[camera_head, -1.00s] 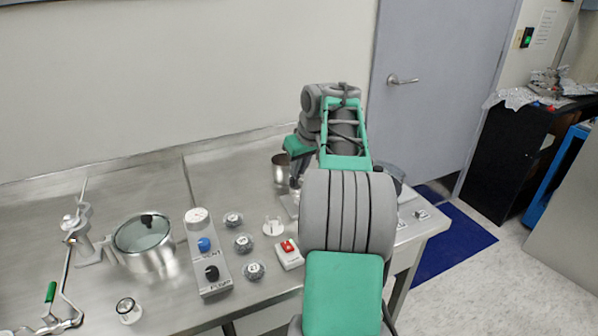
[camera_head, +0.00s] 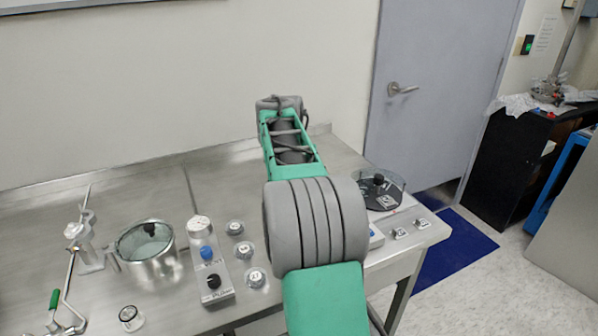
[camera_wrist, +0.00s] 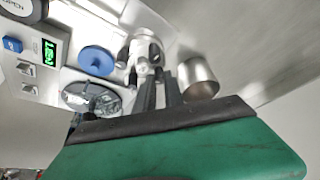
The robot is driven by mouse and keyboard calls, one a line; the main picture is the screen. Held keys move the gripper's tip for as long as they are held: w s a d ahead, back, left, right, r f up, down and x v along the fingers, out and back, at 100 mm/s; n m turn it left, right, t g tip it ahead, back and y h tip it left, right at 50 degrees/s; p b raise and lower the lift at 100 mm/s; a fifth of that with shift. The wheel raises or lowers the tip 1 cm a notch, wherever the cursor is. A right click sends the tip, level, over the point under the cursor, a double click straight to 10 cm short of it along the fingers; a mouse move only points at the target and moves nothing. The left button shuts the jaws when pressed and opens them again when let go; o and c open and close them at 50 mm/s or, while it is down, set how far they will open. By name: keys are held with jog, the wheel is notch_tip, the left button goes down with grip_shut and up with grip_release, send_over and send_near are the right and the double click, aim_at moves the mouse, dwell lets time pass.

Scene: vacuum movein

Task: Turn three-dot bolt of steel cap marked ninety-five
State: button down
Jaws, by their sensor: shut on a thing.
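Several round steel caps stand in a column right of the control box in the head view: a far one (camera_head: 234,228), a middle one (camera_head: 244,250) and a near one (camera_head: 255,277). Their markings are too small to read surely, so I cannot tell which is ninety-five. No three-dot bolt can be made out. In the wrist view my gripper (camera_wrist: 160,78) is shut on a small white and silver fitting (camera_wrist: 145,48), partly hidden by the fingers. In the head view my arm hides the gripper.
A steel cup (camera_wrist: 198,79) stands close beside the fingers. A blue disc (camera_wrist: 97,60), a clear-rimmed dark dish (camera_wrist: 90,97) and a green-lit display (camera_wrist: 50,52) lie left of them. A glass-lidded pot (camera_head: 148,252) and a control box (camera_head: 209,268) stand on the steel bench.

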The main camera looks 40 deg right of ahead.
jog(key=shift+m+p, duration=0.45)
jog(key=shift+m, duration=0.15)
jog(key=c, duration=1.7)
grip_release()
jog(key=shift+r, duration=0.1)
jog(key=p+v, duration=0.1)
jog(key=v, duration=0.6)
jog(key=shift+a+r, duration=0.2)
jog(key=shift+r, duration=0.05)
jog(key=shift+o, duration=0.3)
